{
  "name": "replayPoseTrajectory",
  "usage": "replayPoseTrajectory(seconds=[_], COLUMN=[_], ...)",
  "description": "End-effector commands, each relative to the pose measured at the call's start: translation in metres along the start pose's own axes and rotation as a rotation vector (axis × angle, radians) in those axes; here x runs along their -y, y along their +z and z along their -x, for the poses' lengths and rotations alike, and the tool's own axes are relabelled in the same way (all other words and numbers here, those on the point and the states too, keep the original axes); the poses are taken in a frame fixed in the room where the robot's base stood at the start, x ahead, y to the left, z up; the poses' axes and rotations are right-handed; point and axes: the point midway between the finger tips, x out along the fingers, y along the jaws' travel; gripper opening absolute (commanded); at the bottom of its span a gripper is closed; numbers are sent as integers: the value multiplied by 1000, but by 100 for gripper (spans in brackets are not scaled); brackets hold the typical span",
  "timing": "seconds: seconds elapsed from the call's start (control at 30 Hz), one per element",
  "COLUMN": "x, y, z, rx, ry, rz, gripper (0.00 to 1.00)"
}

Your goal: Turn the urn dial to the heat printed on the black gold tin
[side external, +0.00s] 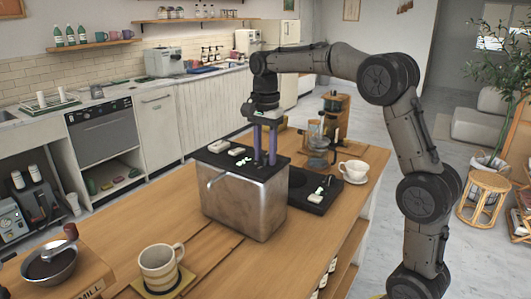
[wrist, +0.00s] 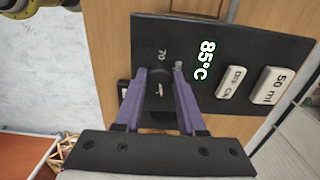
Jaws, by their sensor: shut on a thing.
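The urn (side external: 243,205) is a metal box with a black top, standing on the wooden counter. My gripper (side external: 266,161) points down at the right part of this top, and its purple fingers are shut. In the wrist view, the fingers close on the small dark dial (wrist: 160,88), which they partly hide. A "70" (wrist: 162,55) is printed beside the dial; another mark near it is too small to read. I cannot make out a black gold tin in either view.
An OFF/ON switch (wrist: 231,83) and a 50 ml button (wrist: 270,86) sit beside the display. A black plate (side external: 318,200) lies right of the urn, with a white cup (side external: 353,170) beyond. A striped mug (side external: 161,267) stands in front. Some counter between is clear.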

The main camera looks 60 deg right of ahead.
Motion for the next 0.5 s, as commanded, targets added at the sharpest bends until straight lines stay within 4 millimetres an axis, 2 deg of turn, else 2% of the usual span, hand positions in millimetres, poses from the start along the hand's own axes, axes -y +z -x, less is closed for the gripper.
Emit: replayPoseTrajectory(seconds=[0.2,0.5], x=[1,1], y=[-1,-1], z=[2,2], rx=[-3,-3], ry=[-5,-5], rz=[-118,-191], gripper=[0,0])
